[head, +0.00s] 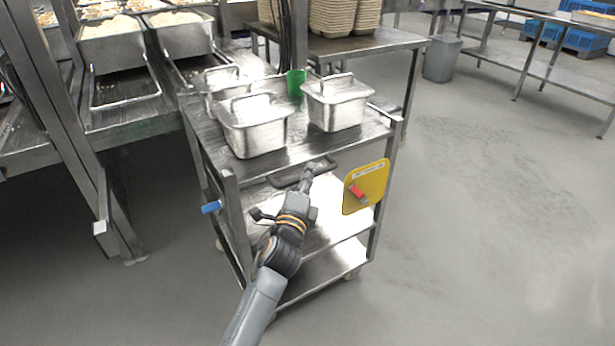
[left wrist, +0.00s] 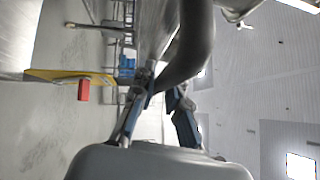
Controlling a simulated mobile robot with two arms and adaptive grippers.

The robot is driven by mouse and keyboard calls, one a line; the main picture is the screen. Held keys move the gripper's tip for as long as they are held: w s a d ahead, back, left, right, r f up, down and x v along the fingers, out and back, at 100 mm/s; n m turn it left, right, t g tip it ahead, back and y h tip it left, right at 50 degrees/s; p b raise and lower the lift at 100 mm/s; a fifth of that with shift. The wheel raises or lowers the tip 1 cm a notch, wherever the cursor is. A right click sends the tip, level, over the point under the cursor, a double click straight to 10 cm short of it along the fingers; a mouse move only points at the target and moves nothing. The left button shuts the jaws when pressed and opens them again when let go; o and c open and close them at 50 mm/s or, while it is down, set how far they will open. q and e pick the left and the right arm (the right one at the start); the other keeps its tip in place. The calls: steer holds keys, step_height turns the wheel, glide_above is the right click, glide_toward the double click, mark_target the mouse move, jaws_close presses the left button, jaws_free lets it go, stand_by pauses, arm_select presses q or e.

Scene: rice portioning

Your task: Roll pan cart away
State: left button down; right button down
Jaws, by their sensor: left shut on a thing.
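The pan cart (head: 227,184) is a steel trolley with shelves, standing in the middle of the head view. Several lidded steel pans, such as the front one (head: 255,134) and the right one (head: 337,110), and a green cup (head: 296,83) stand on its top. My left gripper (head: 308,172) is at the dark handle (head: 288,180) on the cart's near side. In the left wrist view my left gripper's fingers (left wrist: 160,100) are shut on the dark curved handle (left wrist: 197,40). My right gripper does not show.
A yellow board (head: 372,180) with a red part hangs at the cart's right front. A steel counter with food pans (head: 110,50) stands close on the left. A table (head: 395,42) with stacked trays is behind. A grey bin (head: 442,60) stands further back. The floor on the right is clear.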

arm_select(q)
steer(key=c, duration=1.3)
jaws_free()
steer(key=shift+c, duration=0.2)
steer(key=shift+s+a+f, duration=0.1)
steer(key=shift+s, duration=0.2)
steer(key=v, duration=1.1)
steer(key=shift+s, duration=0.2)
